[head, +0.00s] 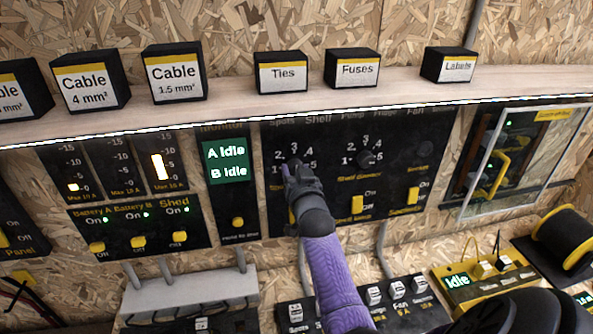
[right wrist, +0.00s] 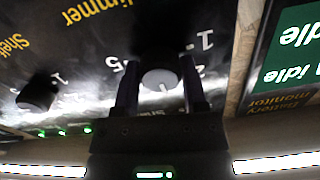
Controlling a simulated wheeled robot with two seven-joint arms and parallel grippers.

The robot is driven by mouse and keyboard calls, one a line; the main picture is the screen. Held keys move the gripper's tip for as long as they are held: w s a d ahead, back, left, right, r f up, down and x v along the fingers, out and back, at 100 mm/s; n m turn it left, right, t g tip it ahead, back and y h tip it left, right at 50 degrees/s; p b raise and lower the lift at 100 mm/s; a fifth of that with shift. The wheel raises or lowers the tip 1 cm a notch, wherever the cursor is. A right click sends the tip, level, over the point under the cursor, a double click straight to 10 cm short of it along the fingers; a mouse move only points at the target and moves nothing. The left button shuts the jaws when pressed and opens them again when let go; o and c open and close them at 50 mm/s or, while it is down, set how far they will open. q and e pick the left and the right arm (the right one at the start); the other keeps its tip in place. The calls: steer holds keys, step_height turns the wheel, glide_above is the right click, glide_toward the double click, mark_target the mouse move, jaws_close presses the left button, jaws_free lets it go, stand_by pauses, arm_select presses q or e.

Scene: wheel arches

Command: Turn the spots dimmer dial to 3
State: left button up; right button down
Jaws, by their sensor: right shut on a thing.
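The spots dimmer dial (right wrist: 160,78) is a dark round knob with a pale face and a short white mark. In the right wrist view it sits between the two fingers of my right gripper (right wrist: 157,88), which is shut on it. The mark points toward the gripper body, on the side between the 2 and the 5; the 3 and 4 are hidden there, so the exact setting cannot be read. In the head view my right gripper (head: 290,167) reaches the dial on the black panel (head: 325,205) and covers most of it. My left gripper is not in view.
The shelf dimmer dial (head: 366,158) is right of the spots dial. Yellow switches (head: 357,204) sit below. The battery monitor (head: 226,163) is to the left, reading A Idle and B Idle. A wooden shelf (head: 225,108) with labelled boxes runs above.

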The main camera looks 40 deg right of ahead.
stand_by(0.3)
steer(key=shift+c, duration=0.7)
jaws_free()
steer(key=p+v, duration=0.1)
steer(key=v, duration=0.9)
